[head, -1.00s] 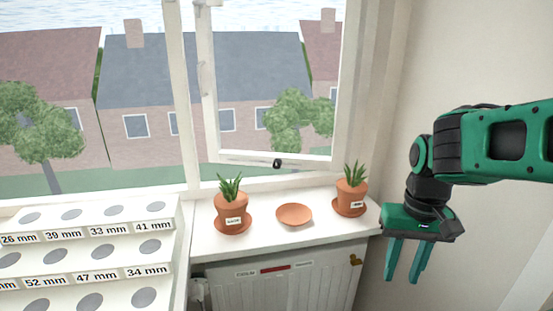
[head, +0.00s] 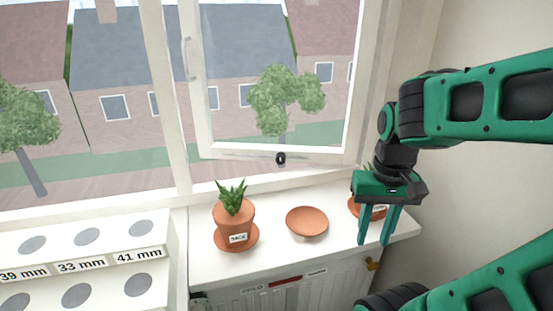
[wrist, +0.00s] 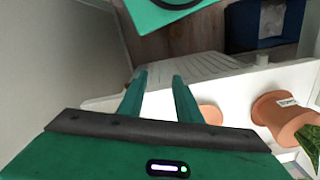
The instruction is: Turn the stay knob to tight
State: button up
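The small black stay knob (head: 280,158) sits at the bottom rail of the open window sash (head: 232,152), above the sill in the head view. Its markings are too small to read. My gripper (head: 376,240) hangs with its fingers down, to the right of the knob and lower, over the right end of the sill. The fingers are apart with nothing between them. The wrist view also shows my gripper (wrist: 159,78) empty. The knob does not show in the wrist view.
On the white sill (head: 270,232) stand a sage pot (head: 233,218), an empty terracotta saucer (head: 307,222) and another pot on a saucer (head: 357,211), partly hidden by my gripper. A labelled rack (head: 85,285) is at left; a radiator (head: 285,291) is below the sill.

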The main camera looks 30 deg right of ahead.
jog(key=o, duration=0.3)
jog(key=shift+s+r, duration=0.15)
jog(key=shift+s, duration=0.1)
jog(key=t+h, duration=0.7)
send_near(279, 158)
jog(key=shift+n, duration=0.3)
jog(key=x, duration=0.9)
jog(key=shift+w+d, duration=0.15)
jog(key=shift+d, duration=0.1)
jog(key=c, duration=1.1)
